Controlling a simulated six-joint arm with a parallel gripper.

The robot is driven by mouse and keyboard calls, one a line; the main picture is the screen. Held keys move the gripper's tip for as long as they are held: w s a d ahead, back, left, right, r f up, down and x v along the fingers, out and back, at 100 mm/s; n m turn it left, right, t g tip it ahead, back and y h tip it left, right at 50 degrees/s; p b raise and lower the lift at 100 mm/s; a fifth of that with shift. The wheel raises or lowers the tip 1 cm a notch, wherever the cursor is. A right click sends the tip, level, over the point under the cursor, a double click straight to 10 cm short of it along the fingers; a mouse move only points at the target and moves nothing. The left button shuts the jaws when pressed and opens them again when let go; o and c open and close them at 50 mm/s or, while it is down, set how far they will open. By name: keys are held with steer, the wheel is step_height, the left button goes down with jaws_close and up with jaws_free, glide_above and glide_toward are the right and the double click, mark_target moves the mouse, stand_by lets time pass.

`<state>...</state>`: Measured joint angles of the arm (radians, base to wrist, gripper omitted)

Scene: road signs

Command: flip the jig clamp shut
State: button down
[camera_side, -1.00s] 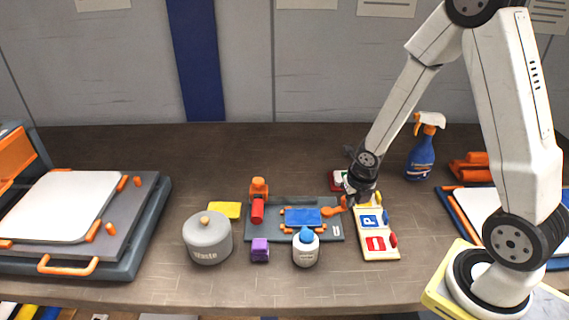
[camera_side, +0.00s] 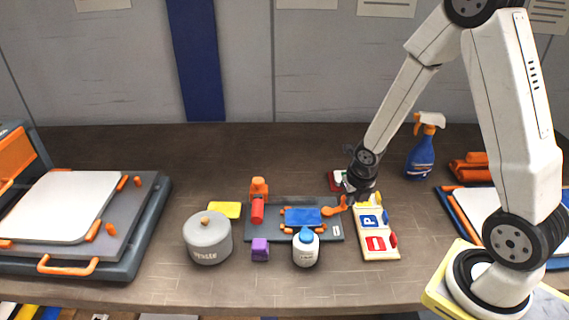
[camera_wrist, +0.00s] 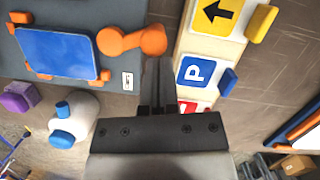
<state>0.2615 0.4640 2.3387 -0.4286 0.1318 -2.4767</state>
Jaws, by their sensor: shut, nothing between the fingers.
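The jig is a grey base plate (camera_side: 262,228) holding a blue sign blank (camera_side: 303,217) between small orange holders. Its orange jig clamp (camera_side: 334,207) is at the right end of the plate. In the wrist view the clamp (camera_wrist: 133,41) has two rounded ends and lies to the right of the blue blank (camera_wrist: 57,53), not over it. My gripper (camera_wrist: 157,65) is shut and empty, with its fingertips just beside the clamp's right end. I cannot tell whether they touch it. In the side view my gripper (camera_side: 352,194) is above the jig's right edge, partly hidden by my wrist.
A cream sign rack (camera_side: 380,252) with small signs stands close to the right. A red toggle (camera_side: 257,210) is at the jig's left.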

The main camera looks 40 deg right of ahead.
steer(key=shift+w+d, duration=0.5)
steer(key=shift+w, duration=0.25)
steer(key=shift+w+d, duration=0.25)
steer(key=shift+w, duration=1.65)
steer(key=shift+s+d+r, duration=0.15)
steer(key=shift+s+d, duration=0.15)
steer(key=shift+s, duration=0.15)
steer(key=shift+s+d+r, duration=0.2)
steer(key=shift+s+d, duration=0.25)
steer(key=shift+s, duration=0.15)
steer(key=shift+s+d+r, duration=0.15)
steer(key=shift+s+d, duration=0.25)
steer(key=shift+s, duration=0.2)
steer(key=d+v, duration=0.2)
steer(key=v, duration=0.7)
steer(key=shift+r, duration=0.45)
